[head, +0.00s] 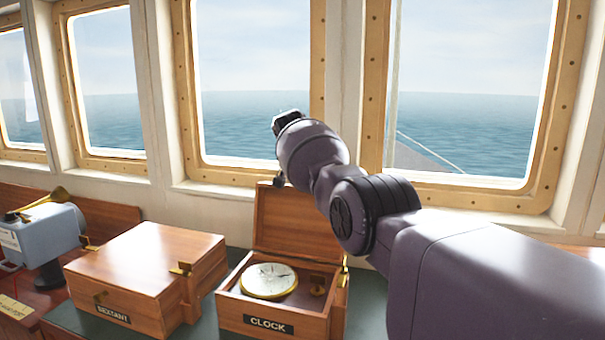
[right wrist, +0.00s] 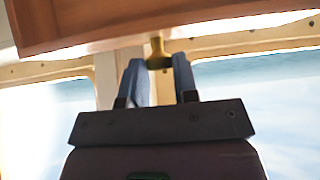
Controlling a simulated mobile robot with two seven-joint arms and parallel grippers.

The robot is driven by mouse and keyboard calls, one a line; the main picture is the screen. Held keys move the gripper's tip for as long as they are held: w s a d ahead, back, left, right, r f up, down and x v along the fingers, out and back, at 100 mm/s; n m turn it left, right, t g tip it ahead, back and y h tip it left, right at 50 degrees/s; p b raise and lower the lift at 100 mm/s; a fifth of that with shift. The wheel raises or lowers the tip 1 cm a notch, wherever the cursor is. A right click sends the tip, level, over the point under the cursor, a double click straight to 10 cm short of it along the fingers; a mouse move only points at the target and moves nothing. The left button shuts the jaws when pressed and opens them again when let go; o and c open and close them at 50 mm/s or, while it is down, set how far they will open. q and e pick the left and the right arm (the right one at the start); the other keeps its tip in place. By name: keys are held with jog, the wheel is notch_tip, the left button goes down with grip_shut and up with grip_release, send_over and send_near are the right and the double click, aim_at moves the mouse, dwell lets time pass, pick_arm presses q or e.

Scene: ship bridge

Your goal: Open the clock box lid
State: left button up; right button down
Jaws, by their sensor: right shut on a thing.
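The wooden clock box (head: 267,325), labelled CLOCK, stands on the dark green counter top. Its lid (head: 288,222) is raised and stands about upright at the back. A round brass-rimmed clock with a pale dial (head: 269,281) lies inside the box. My right arm reaches over from the right, and its wrist hides the lid's upper right part. In the right wrist view my right gripper (right wrist: 158,66) is shut on a small brass catch (right wrist: 157,47) at the edge of the wooden lid (right wrist: 120,20). My left gripper is out of view.
A closed wooden box labelled SEXTANT (head: 145,270) stands close to the left of the clock box. A blue-grey device (head: 45,235) with a brass horn is further left. Window frames and the wall rise behind the counter.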

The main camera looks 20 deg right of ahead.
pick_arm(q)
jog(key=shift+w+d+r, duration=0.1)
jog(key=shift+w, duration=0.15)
pick_arm(e)
jog(key=shift+w+d+r, duration=0.15)
jog(key=shift+r, duration=0.55)
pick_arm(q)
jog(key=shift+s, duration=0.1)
pick_arm(e)
jog(key=c, duration=1)
grip_release()
jog(key=shift+f, duration=0.1)
jog(key=shift+o, duration=0.5)
jog(key=shift+f, duration=0.1)
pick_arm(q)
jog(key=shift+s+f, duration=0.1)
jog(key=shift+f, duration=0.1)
pick_arm(e)
jog(key=shift+f, duration=0.2)
